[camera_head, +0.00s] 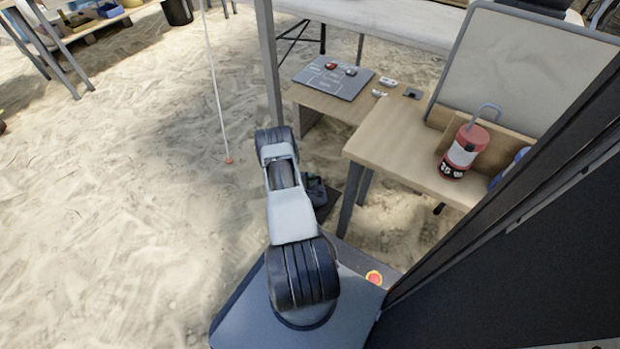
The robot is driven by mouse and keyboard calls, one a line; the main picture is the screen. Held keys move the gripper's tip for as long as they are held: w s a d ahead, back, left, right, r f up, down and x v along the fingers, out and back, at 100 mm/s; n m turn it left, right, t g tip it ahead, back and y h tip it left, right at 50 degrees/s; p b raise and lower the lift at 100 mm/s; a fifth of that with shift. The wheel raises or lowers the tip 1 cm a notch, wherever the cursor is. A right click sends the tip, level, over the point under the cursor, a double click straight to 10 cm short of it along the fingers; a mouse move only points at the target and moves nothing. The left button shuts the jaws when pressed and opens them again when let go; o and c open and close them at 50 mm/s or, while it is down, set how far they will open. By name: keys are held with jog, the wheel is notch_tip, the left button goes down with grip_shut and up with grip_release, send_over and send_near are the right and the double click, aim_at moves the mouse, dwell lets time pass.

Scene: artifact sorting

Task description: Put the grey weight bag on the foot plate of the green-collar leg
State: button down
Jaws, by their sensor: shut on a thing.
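A grey upright leg (268,70) runs down from the top edge and passes behind my arm. No green collar shows on it, and its lower end is hidden. Just right of my forearm a small dark grey-green thing (316,190) shows low down, partly covered by the arm. It may be the weight bag, but I cannot tell for sure. A dark flat plate (328,208) shows beside and below it; whether this is the leg's foot plate is unclear. My gripper is hidden behind my own arm.
Open sand (120,220) fills the left.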

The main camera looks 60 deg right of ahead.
jog(key=shift+d+r, duration=0.1)
jog(key=shift+r, duration=0.05)
jog(key=c, duration=1.5)
grip_release()
jog(key=shift+f, duration=0.2)
jog(key=o, duration=0.5)
jog(key=shift+c, duration=0.2)
jog(key=shift+r, duration=0.1)
